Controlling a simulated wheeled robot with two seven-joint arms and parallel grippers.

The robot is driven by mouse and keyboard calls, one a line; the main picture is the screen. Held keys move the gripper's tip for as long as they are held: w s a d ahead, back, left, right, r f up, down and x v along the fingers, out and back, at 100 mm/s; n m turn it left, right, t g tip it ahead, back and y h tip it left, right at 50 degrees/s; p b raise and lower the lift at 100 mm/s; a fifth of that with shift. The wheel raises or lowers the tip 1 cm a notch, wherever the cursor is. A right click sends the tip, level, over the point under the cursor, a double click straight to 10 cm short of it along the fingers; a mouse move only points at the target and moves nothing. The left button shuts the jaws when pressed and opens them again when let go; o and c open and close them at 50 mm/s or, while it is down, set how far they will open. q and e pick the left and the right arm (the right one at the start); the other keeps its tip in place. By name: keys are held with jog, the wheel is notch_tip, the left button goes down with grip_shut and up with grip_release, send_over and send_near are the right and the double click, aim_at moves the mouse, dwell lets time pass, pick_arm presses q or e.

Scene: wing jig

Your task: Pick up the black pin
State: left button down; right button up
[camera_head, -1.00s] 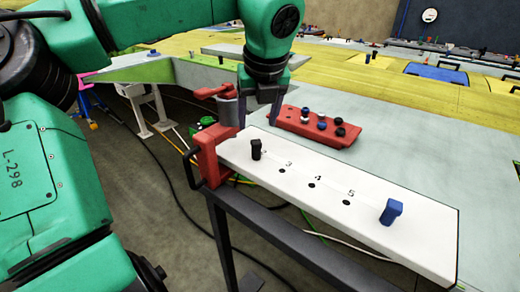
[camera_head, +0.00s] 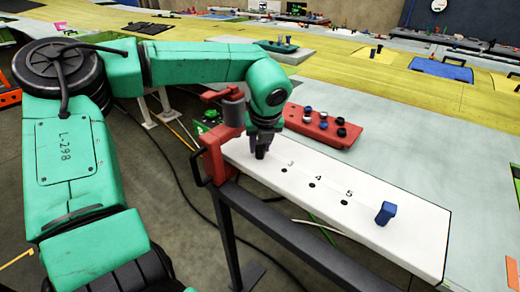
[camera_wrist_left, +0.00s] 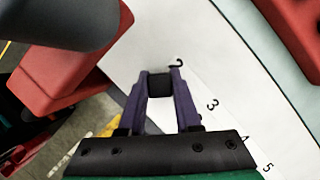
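The black pin (camera_wrist_left: 160,86) stands at the hole by the "2" mark on the white board (camera_head: 400,240). My left gripper (camera_wrist_left: 160,88) is over that end of the board, pointing down. In the left wrist view its two fingers lie on either side of the pin's head with no clear gap, so it looks shut on the pin. In the head view the gripper (camera_head: 261,150) mostly hides the pin. My right gripper is in neither view.
A blue pin (camera_head: 385,213) stands at the board's near right end. Empty holes 3, 4 and 5 lie between. A red clamp (camera_head: 215,155) grips the board's left end, close to my gripper. A red tray (camera_head: 310,130) with several small pegs lies behind.

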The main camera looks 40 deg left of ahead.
pick_arm(q)
jog(key=shift+w+a+r, duration=0.1)
jog(key=shift+r, duration=0.4)
notch_tip(320, 180, up, 19)
jog(key=b, duration=0.2)
